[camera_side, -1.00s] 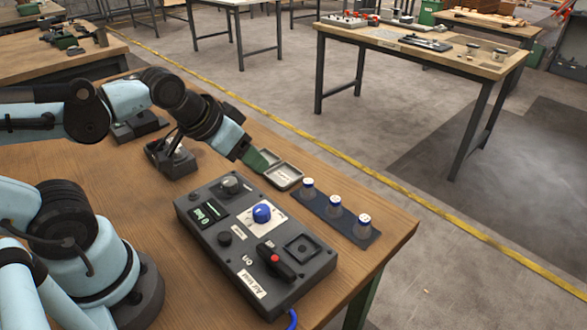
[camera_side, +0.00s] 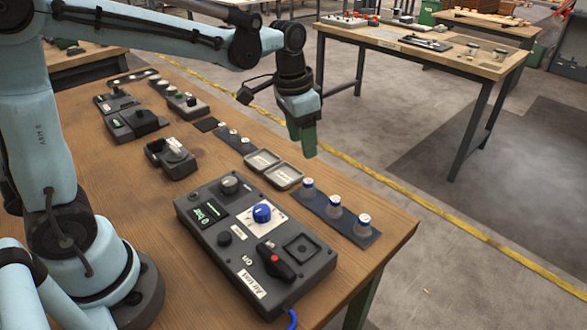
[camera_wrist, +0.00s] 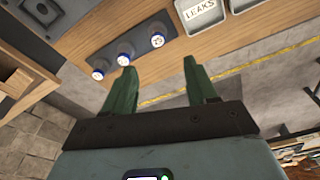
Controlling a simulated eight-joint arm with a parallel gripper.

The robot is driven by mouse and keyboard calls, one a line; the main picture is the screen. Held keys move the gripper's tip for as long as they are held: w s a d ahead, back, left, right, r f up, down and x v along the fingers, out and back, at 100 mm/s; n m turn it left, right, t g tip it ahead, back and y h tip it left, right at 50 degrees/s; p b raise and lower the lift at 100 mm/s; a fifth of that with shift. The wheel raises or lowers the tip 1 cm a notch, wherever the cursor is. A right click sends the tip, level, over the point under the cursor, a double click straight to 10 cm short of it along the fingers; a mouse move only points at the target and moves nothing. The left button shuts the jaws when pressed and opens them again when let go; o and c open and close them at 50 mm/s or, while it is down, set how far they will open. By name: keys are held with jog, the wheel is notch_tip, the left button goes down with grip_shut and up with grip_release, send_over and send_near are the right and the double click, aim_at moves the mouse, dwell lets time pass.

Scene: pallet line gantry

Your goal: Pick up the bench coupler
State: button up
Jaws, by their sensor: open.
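I cannot tell for sure which piece is the bench coupler. Three short pale cylinders with blue bands (camera_side: 335,206) stand upright in a row on a dark strip (camera_side: 322,209) near the bench's right edge; their tops (camera_wrist: 124,59) also show in the wrist view. A similar row of smaller pale-topped pieces (camera_side: 233,136) stands on another dark strip farther back. My gripper (camera_side: 304,150) hangs above the bench's far edge, beyond the shallow trays, pointing down. In the wrist view its green fingers (camera_wrist: 160,68) are apart with nothing between them.
A dark two-part fixture (camera_side: 171,157) and other devices stand farther left.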

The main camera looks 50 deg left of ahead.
send_over(308, 181)
jog(key=f, duration=0.6)
jog(key=shift+s+a+f, duration=0.15)
jog(key=shift+s+a, duration=0.05)
jog(key=shift+w+d+f, duration=0.15)
jog(key=shift+f, duration=1.3)
jog(key=shift+w+d+f, duration=0.1)
jog(key=shift+f, duration=1.3)
jog(key=shift+c, duration=0.4)
grip_shut()
